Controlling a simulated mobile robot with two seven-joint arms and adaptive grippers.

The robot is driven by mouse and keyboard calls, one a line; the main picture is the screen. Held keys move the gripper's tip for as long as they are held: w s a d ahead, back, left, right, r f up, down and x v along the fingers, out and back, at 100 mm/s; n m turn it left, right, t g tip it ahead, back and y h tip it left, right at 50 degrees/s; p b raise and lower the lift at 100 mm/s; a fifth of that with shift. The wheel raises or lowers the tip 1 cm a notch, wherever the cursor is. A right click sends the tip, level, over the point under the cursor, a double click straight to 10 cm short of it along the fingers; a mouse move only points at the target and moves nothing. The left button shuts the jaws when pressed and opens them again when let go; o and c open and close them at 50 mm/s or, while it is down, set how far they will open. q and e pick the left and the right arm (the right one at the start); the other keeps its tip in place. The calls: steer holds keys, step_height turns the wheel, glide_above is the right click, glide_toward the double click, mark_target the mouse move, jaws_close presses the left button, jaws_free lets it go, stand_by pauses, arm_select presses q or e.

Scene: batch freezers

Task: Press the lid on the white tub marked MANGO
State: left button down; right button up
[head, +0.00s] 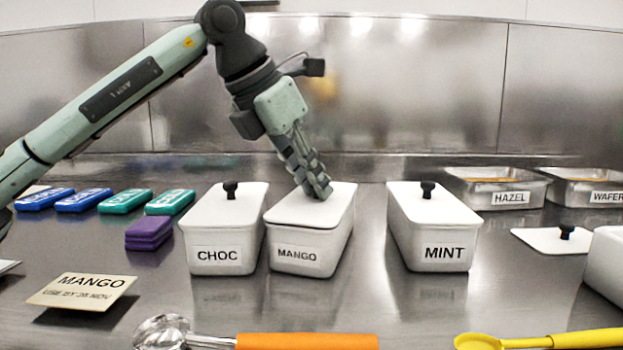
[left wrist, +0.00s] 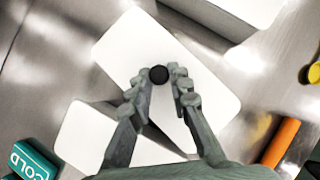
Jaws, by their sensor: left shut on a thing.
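The white tub marked MANGO (head: 297,256) stands between the CHOC and MINT tubs. Its white lid (head: 328,212) lies over the top of the tub; I cannot tell if it is fully seated. My left gripper (head: 318,192) reaches down from above and is shut on the lid's black knob, which its fingers hide in the head view. In the left wrist view the knob (left wrist: 158,74) shows between the fingertips (left wrist: 160,82), with the white lid (left wrist: 205,85) beneath. My right gripper is not in view.
The CHOC tub (head: 220,256) is close on the left and the lidded MINT tub (head: 440,254) is apart on the right. Coloured packs (head: 82,199) and a MANGO card (head: 82,291) lie left. A loose lid (head: 548,241) lies right. Orange-handled (head: 305,341) and yellow (head: 545,341) utensils lie in front.

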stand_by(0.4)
arm_select(q)
steer(key=c, duration=1.3)
jaws_free()
steer(key=shift+c, duration=0.2)
steer(key=shift+o, duration=0.2)
steer(key=o, duration=0.4)
steer(key=shift+o, duration=0.2)
